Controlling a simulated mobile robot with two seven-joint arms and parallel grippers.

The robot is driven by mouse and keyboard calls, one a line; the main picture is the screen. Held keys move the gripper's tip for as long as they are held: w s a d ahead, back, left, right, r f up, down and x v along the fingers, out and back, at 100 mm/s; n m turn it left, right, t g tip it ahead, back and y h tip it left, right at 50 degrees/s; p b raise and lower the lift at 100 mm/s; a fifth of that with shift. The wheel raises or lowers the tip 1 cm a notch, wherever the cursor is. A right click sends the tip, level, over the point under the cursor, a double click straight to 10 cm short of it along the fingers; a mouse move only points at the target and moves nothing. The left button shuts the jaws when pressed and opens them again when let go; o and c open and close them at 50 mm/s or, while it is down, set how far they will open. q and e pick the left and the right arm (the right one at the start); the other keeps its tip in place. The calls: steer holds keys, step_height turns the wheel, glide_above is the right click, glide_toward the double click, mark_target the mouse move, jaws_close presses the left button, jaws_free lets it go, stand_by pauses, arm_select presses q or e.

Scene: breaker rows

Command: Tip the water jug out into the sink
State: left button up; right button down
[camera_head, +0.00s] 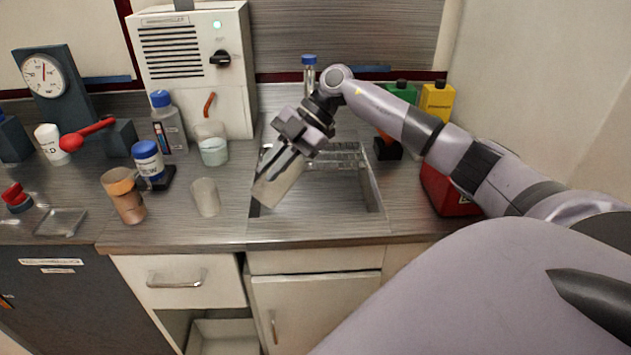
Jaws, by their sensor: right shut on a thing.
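My right gripper (290,158) reaches over the sink from the right and is shut on a pale, translucent container, which looks like the water jug (277,186). The jug is tilted, with its lower end toward the front left of the sink. It hangs over the left part of the sink (345,200), close to the left rim. Whether water is in it or running out cannot be told. The gripper and the jug hide part of the basin. My left gripper is not in view.
A clear cup (205,197) and an orange-brown jar (124,196) stand left of the sink. Behind them are a beaker (213,151) and a white appliance (195,70). Green (403,91) and yellow (437,101) bottles stand behind right, near a red box (446,191).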

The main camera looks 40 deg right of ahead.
steer(key=shift+w+a+f+h+p, duration=0.15)
steer(key=shift+a+f+h+p, duration=0.35)
steer(key=shift+h+p, duration=0.85)
steer(key=shift+w+a+g+h, duration=0.2)
steer(key=shift+a+g+h, duration=0.2)
steer(key=shift+a, duration=0.55)
steer(key=shift+w+a+f+g+h, duration=0.25)
steer(key=shift+a+f+h, duration=0.35)
steer(key=shift+h, duration=0.4)
steer(key=shift+w+a+f+g+h, duration=0.1)
steer(key=shift+a+f+g+h, duration=0.1)
steer(key=shift+a+f+h, duration=0.6)
steer(key=shift+w+a+f+g+h, duration=0.25)
steer(key=shift+a+h, duration=0.25)
steer(key=shift+h, duration=0.65)
